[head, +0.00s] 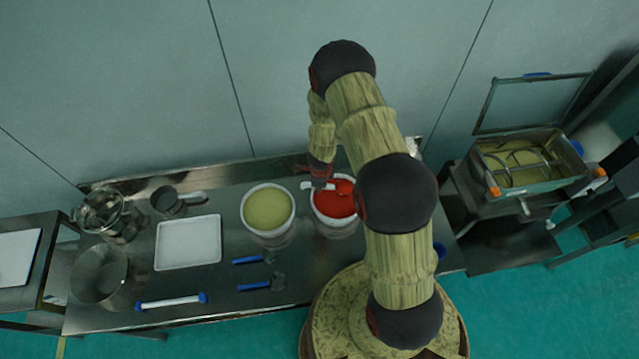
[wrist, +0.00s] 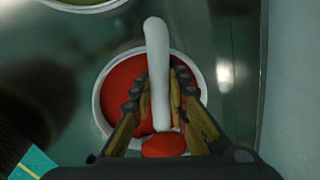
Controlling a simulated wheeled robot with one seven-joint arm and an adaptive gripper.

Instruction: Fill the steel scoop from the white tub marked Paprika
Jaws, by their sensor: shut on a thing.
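The white tub (head: 337,231) holds bright red powder (head: 328,207) and stands on the steel table; no label is readable. It also shows in the wrist view (wrist: 99,101), below my gripper. My gripper (wrist: 160,95) is shut on the pale grey handle of the steel scoop (wrist: 157,45). The scoop's bowl end, by the palm side in the wrist view, shows a rounded patch of red powder (wrist: 164,145). In the head view the scoop's handle (head: 306,186) shows at the tub's left rim. My arm hides part of the tub; I cannot tell how deep the bowl sits.
A white tub of yellow-green powder (head: 268,209) stands just left. Further left are a white tray (head: 188,242), a dark pan (head: 168,201) and steel bowls (head: 99,274). Blue-handled tools (head: 255,286) lie in front. The sieve machine (head: 520,165) stands at right.

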